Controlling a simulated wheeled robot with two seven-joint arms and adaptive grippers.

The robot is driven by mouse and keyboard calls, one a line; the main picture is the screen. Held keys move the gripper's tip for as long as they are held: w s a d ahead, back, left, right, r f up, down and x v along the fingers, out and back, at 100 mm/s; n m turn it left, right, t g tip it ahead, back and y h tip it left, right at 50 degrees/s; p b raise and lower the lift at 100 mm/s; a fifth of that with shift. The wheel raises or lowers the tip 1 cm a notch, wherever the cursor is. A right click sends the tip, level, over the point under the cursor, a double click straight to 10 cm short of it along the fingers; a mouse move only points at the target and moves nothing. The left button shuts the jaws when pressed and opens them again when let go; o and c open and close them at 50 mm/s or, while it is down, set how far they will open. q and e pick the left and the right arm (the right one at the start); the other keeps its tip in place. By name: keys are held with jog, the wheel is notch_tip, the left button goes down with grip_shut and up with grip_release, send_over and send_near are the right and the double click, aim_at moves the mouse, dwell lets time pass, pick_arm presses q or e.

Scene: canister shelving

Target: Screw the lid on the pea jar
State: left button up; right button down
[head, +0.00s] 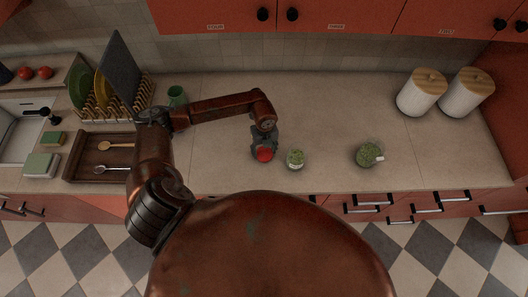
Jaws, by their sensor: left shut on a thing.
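My left gripper (264,148) is over the counter near its front edge, pointing down. It is shut on a small red round thing, which looks like the lid (264,155). Just right of it stands a small jar with green contents and a pale label (296,159), a short gap away. Its top looks green, with no lid seen on it. A second green-filled jar (368,154) with a white label stands further right. I cannot tell from this view which jar holds peas. My right gripper is not in view.
Two white canisters with wooden lids (421,93) stand at the back right. A green cup (177,97), a dish rack (113,98) and a wooden tray with spoons (86,158) are on the left. The counter (335,110) behind the jars is clear.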

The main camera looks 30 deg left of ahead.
pick_arm(q)
notch_tip(320, 180, up, 2)
jog(key=shift+r+b, duration=0.15)
jog(key=shift+b, duration=0.45)
jog(key=s+d+r+b, duration=0.3)
jog(key=s+d+r, duration=0.7)
jog(key=shift+s+a, duration=0.1)
